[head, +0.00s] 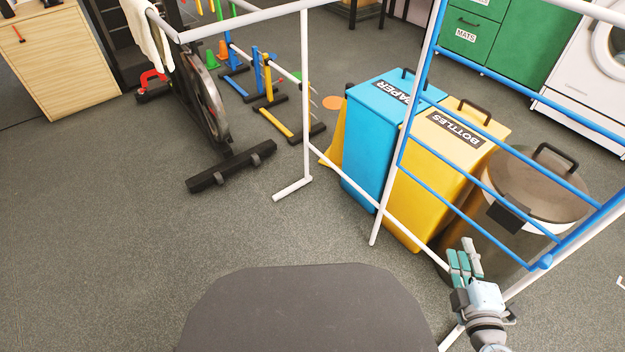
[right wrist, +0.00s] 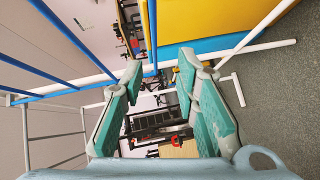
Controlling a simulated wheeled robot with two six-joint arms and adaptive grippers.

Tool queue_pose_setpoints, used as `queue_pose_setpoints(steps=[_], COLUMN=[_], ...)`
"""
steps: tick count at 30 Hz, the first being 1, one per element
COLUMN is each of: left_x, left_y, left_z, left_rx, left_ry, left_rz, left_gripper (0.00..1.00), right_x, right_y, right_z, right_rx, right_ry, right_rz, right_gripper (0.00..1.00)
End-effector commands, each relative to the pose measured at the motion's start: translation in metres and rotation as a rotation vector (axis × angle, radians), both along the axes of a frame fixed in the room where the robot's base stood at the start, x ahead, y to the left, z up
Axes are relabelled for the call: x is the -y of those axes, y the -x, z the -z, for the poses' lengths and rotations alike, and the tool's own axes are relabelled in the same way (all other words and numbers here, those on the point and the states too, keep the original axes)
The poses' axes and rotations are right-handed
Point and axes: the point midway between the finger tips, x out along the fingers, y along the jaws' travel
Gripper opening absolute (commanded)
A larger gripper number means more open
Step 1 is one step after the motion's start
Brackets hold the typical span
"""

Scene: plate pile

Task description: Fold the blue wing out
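The blue wing (head: 484,188) is a frame of blue bars on a white drying rack (head: 306,100). In the head view it slants down at the right, in front of the bins, with a lower corner (head: 543,264) near my right gripper. My right gripper (head: 464,256) is left of that corner and apart from it in the picture. In the right wrist view my right gripper (right wrist: 160,68) has its fingers spread, with nothing held between them. Blue bars (right wrist: 60,65) show to the left and beyond the fingers. My left gripper is not in view.
A blue paper bin (head: 370,125), a yellow bottles bin (head: 432,180) and a brown round bin (head: 545,185) stand behind the rack. An exercise bike (head: 205,110) stands at the upper left. The floor at the left is clear.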

Motion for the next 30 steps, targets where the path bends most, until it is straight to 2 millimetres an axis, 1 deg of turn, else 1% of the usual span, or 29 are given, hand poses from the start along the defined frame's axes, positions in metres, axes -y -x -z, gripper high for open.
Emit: queue_pose_setpoints(steps=[3, 7, 10, 11, 14, 18, 21, 25, 27, 30], left_x=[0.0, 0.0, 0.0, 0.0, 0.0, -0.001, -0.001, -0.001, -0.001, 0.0], left_y=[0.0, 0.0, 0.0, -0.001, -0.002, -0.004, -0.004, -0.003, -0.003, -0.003], left_z=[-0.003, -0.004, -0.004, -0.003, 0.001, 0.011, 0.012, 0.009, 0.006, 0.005], left_rx=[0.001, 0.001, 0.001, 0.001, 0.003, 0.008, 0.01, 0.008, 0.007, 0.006], left_ry=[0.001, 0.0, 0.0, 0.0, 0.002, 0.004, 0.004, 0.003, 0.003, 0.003], left_rz=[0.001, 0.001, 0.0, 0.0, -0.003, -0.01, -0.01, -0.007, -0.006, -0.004], left_gripper=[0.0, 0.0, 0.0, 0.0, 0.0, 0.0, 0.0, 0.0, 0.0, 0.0], right_x=[-0.002, -0.002, 0.0, 0.001, 0.006, 0.012, 0.016, 0.02, 0.021, 0.022], right_y=[-0.001, -0.003, -0.014, -0.019, -0.043, -0.083, -0.107, -0.129, -0.136, -0.141], right_z=[-0.006, -0.007, -0.005, -0.005, -0.003, 0.004, 0.008, 0.013, 0.014, 0.015], right_rx=[0.013, 0.013, 0.014, 0.013, 0.014, 0.015, 0.014, 0.012, 0.011, 0.01], right_ry=[0.011, 0.011, 0.009, 0.01, 0.01, 0.008, 0.009, 0.007, 0.008, 0.008], right_rz=[-0.008, -0.007, -0.007, -0.007, -0.006, -0.005, -0.006, -0.006, -0.007, -0.007], right_gripper=[0.28, 0.28, 0.28, 0.28, 0.28, 0.28, 0.28, 0.28, 0.28, 0.28])
